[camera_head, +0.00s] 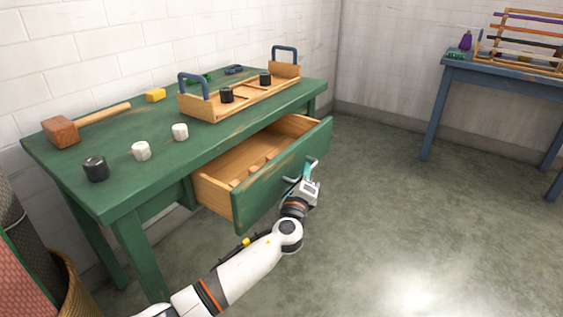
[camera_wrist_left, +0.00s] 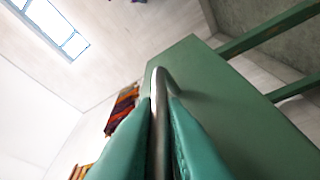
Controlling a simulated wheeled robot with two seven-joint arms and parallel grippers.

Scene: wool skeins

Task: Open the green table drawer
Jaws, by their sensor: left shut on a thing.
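The green table (camera_head: 150,193) stands against the white brick wall. Its drawer (camera_head: 285,172) is pulled well out, with the bare wood inside showing and the green front facing right. My left gripper (camera_head: 305,172) is at the drawer front, shut on the metal bar handle (camera_head: 312,163). In the left wrist view the handle (camera_wrist_left: 158,110) runs between the two teal fingers, with the green drawer front (camera_wrist_left: 205,85) behind it. My right gripper is not in view.
On the tabletop are a wooden mallet (camera_head: 62,131), a black cylinder (camera_head: 96,169), two white cylinders (camera_head: 140,151), a yellow block (camera_head: 155,95) and a wooden tray with blue handles (camera_head: 205,107). A blue table (camera_head: 500,77) stands at the right. The floor (camera_head: 400,230) between is clear.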

